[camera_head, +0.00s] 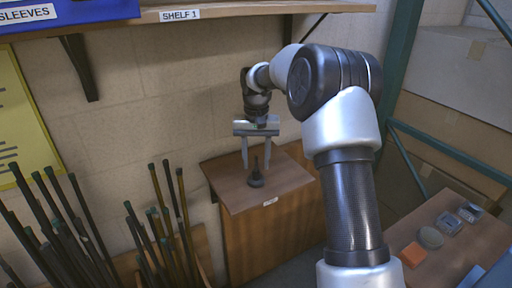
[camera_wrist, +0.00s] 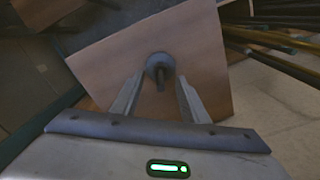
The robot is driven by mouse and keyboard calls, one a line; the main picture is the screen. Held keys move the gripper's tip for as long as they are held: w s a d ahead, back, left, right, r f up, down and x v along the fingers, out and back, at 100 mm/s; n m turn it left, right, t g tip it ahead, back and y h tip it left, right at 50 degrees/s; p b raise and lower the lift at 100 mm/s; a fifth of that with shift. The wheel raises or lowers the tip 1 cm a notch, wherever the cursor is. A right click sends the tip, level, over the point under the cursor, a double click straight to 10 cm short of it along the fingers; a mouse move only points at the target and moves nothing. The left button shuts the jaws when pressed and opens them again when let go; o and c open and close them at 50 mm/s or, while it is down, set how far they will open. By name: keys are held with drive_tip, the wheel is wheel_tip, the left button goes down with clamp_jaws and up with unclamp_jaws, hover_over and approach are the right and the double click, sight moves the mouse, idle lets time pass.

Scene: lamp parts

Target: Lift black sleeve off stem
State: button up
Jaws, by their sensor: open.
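A small dark upright piece (camera_head: 256,180) stands on the wooden stand in the head view. It has a wide round foot and a thin upper part; I cannot tell the black sleeve and the stem apart. In the wrist view it shows end-on as a grey round foot with a dark post (camera_wrist: 160,76). My gripper (camera_head: 256,164) points down above it, fingers apart, one on either side of the post's upper part. In the wrist view my gripper (camera_wrist: 160,88) is open and empty, with clear gaps beside the post.
The wooden stand (camera_head: 226,185) has bare top around the piece. Several dark rods (camera_head: 85,215) stand at left. A shelf (camera_head: 225,10) with a blue bin (camera_head: 75,12) runs above. A bench (camera_head: 425,268) at right holds an orange block (camera_head: 414,254) and small items.

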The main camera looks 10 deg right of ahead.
sight(256, 167)
drive_tip(key=shift+f, duration=1.65)
clamp_jaws()
drive_tip(key=shift+r, duration=0.3)
drive_tip(key=shift+r+p, duration=0.35)
drive_tip(key=shift+p, duration=0.15)
drive_tip(key=shift+r, duration=0.1)
drive_tip(key=shift+r+p, duration=1.6)
drive_tip(key=shift+r, duration=0.3)
